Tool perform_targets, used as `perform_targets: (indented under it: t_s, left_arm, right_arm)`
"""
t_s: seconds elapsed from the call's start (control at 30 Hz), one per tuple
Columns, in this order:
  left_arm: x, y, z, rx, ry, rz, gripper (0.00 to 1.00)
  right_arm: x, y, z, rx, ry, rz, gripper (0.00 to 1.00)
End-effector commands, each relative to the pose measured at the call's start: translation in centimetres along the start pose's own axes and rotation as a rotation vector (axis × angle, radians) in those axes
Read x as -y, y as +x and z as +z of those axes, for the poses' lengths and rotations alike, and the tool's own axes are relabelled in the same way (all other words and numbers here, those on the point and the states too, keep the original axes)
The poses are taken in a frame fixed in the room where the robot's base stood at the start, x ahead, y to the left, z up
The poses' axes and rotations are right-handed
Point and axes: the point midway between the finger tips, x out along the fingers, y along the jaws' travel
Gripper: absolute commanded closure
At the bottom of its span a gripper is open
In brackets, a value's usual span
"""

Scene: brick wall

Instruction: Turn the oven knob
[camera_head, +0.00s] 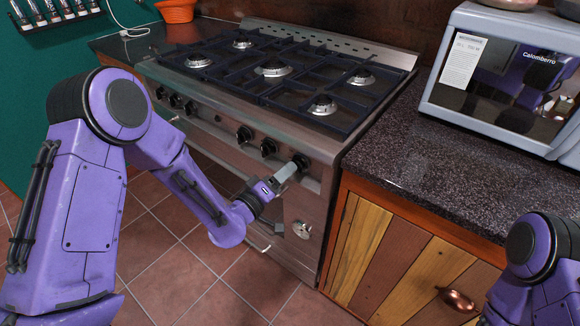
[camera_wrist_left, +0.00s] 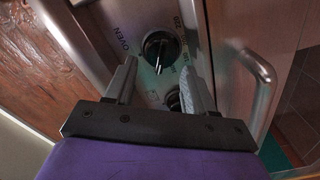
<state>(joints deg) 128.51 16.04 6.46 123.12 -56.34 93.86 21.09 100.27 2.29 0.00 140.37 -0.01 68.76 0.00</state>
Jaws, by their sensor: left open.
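The oven knob (camera_wrist_left: 160,51) is a round black dial beside the printed word OVEN on the steel panel, seen in the left wrist view. In the head view the rightmost knob (camera_head: 301,161) on the stove front is at the tip of my left gripper (camera_head: 281,178). In the left wrist view my left gripper (camera_wrist_left: 152,82) is open, its two fingers pointing toward the panel on either side of the space below the knob. I cannot tell whether a finger touches the knob. My right gripper is out of view; only part of the right arm shows.
The steel stove (camera_head: 270,90) has black grates on top and several more knobs along its front. A metal handle (camera_wrist_left: 262,88) stands out right of the knob. A dark counter (camera_head: 440,160) with a microwave (camera_head: 500,75) is to the right. Tiled floor lies in front.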

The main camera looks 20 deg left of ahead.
Motion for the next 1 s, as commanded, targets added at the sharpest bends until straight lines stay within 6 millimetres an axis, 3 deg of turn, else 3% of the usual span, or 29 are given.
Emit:
perform_targets:
  t_s: [0.2,0.5,0.6,0.63,1.0]
  left_arm:
    - [0.0,3.0,0.0,0.001,0.0,-0.001,0.46]
    - [0.1,3.4,0.1,0.002,0.0,-0.002,0.46]
    - [0.1,3.4,0.1,0.001,0.0,-0.002,0.78]
    - [0.1,3.4,0.1,0.001,0.0,-0.002,0.85]
    - [0.1,3.4,0.1,0.002,0.049,-0.002,0.84]
  right_arm:
    - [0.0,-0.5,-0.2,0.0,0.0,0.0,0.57]
    - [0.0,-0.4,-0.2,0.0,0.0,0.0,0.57]
    - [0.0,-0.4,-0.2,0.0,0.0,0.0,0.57]
    - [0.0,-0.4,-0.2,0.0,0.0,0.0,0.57]
    - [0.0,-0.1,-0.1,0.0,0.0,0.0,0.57]
